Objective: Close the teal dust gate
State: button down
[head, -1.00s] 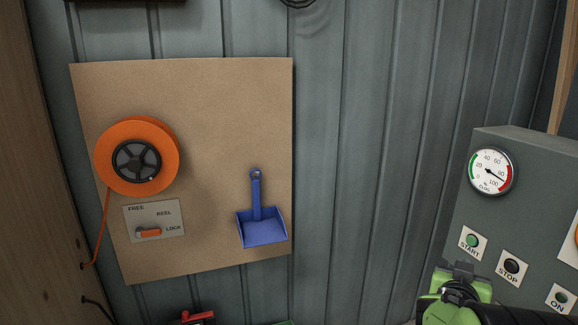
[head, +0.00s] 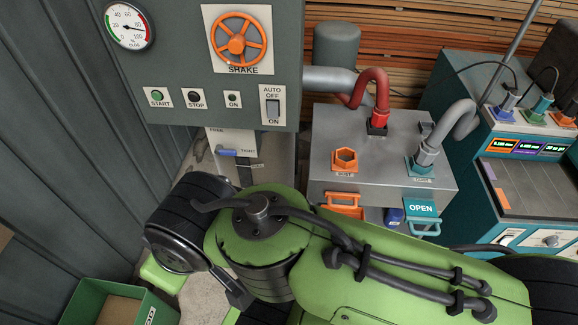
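The teal dust gate (head: 422,208) is a small plate with a white OPEN label and a handle below it. It sticks out of the front right of a grey metal box, below a teal port (head: 420,165) that a grey hose enters. My green and black arm crosses the lower picture, in front of and below the gate. I cannot make out my gripper or its fingers; no contact with the gate shows.
An orange gate handle (head: 340,204) and a blue piece (head: 394,216) sit left of the teal gate. A grey control panel (head: 180,60) hangs at upper left. A teal bench (head: 480,150) stands right, a green bin (head: 85,290) lower left.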

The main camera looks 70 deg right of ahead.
aim_at(417, 211)
jog(key=z, duration=3.95)
jog(key=l, duration=0.1)
